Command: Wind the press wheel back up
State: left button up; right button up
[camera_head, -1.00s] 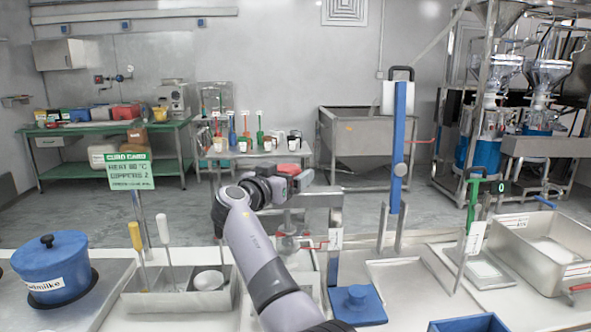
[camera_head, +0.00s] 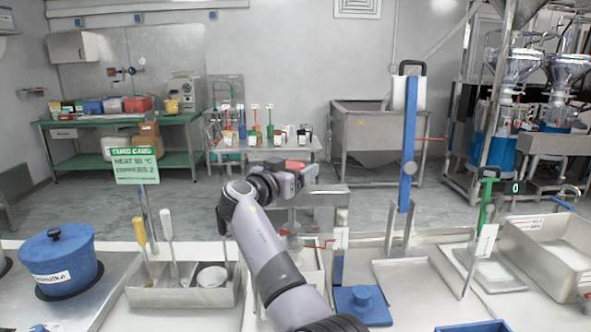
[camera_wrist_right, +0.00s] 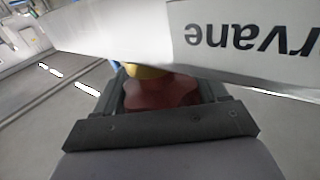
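The press has a metal crossbeam (camera_head: 328,196) with a plunger below it, behind my right arm in the head view. A red part (camera_head: 294,164), which looks like the press wheel, shows at my right gripper (camera_head: 308,176) above the beam. In the right wrist view a dark red part (camera_wrist_right: 160,94) with a yellow piece (camera_wrist_right: 147,71) sits between the dark fingers of my right gripper (camera_wrist_right: 162,88). Whether the fingers press on it is unclear. A pale lettered beam (camera_wrist_right: 190,45) crosses beyond it. Most of the wheel is hidden. My left gripper is out of view.
A blue pot (camera_head: 58,265) and a metal tray (camera_head: 185,297) with tools stand at left. A blue knobbed block (camera_head: 362,307) is right of the arm. A tall blue upright (camera_head: 409,145) and a steel basin (camera_head: 545,240) stand farther right.

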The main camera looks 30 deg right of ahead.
jog(key=c, duration=0.3)
jog(key=shift+n+t+y, duration=0.3)
jog(key=shift+t, duration=0.1)
